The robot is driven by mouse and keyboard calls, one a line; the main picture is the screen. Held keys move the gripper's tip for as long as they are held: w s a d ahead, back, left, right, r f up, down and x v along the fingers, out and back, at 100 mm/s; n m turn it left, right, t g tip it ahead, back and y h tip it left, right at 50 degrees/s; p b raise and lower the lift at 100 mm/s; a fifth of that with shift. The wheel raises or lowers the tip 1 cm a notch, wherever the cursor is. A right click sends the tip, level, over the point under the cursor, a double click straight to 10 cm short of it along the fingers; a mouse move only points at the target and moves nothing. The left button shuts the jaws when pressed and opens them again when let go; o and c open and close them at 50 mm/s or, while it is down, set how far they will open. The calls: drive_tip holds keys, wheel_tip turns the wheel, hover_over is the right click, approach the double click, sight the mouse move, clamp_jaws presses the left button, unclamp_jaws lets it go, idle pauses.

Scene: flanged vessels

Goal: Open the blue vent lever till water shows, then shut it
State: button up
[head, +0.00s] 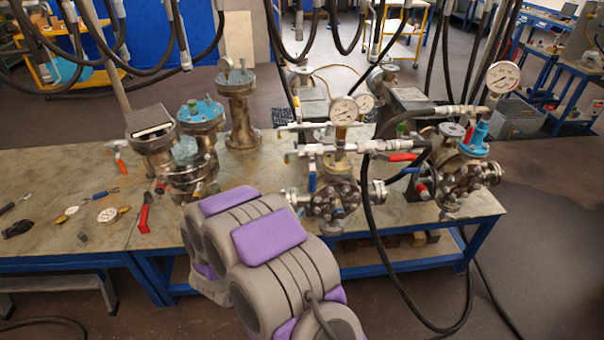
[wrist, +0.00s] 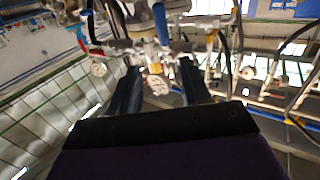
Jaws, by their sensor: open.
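A blue lever (head: 312,175) hangs straight down from the pipework on the middle flanged vessel (head: 335,200) in the head view. A blue upright handle also shows at the top centre of the wrist view (wrist: 160,22); I cannot be sure it is the same lever. My gripper (wrist: 159,72) is open, its two dark fingers spread apart. Nothing is clearly held between them; pipework and a round dial lie beyond. In the head view my arm's bulk hides the gripper. No water is visible.
A second vessel (head: 465,180) with a blue fitting and black hose stands at the right. Red-handled valves (head: 403,157) and pressure gauges (head: 343,110) crowd the middle vessel. Several flanged vessels (head: 240,110) stand at the back left. Small tools lie on the left bench (head: 50,180).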

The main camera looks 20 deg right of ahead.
sight(310, 180)
drive_tip(key=b+x, duration=0.1)
drive_tip(key=x, duration=1.3)
drive_tip(key=shift+w+d+f+b, duration=0.1)
drive_tip(key=shift+w+d+b, duration=0.1)
drive_tip(key=shift+w+b, duration=0.2)
drive_tip(key=shift+w+d, duration=0.3)
drive_tip(key=shift+w, duration=0.35)
drive_tip(key=shift+d, duration=0.15)
drive_tip(key=shift+d, duration=0.1)
drive_tip(key=shift+c, duration=0.8)
clamp_jaws()
